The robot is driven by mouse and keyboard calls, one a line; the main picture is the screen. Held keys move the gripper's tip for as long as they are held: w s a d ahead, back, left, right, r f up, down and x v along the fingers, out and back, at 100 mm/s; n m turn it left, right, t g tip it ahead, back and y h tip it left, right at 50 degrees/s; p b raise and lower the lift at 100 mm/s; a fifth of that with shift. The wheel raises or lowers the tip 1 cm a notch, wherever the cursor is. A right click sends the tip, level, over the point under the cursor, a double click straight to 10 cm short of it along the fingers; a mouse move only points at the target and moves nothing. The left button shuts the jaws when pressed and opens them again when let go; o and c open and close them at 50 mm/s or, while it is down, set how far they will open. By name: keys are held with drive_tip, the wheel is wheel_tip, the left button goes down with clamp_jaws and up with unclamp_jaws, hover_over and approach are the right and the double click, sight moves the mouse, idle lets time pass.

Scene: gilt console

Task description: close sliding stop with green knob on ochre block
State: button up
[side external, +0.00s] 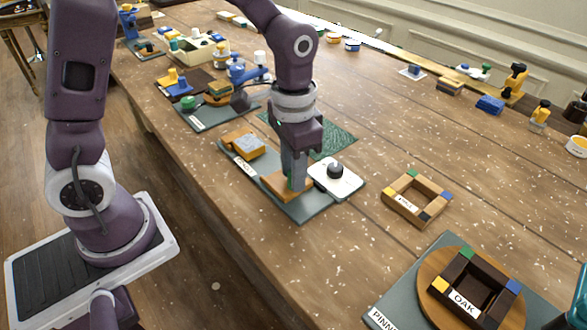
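My gripper (294,172) points straight down over an ochre block (276,186) on a grey-blue board (306,213) near the table's front edge. A small bit of green shows at my fingertips, low against the block; it may be the green knob, but the fingers hide most of it. I cannot tell whether the fingers are closed on it. The sliding stop itself cannot be made out. A second ochre block (243,143) lies at the left end of the same board, beside a white label.
A white plate with a black knob (335,171) sits close to the right of my gripper. A dark green mat (334,140) lies behind. A wooden square frame (408,203) stands to the right. Another board (208,117) with a green knob lies farther left.

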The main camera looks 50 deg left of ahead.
clamp_jaws()
idle(1.1)
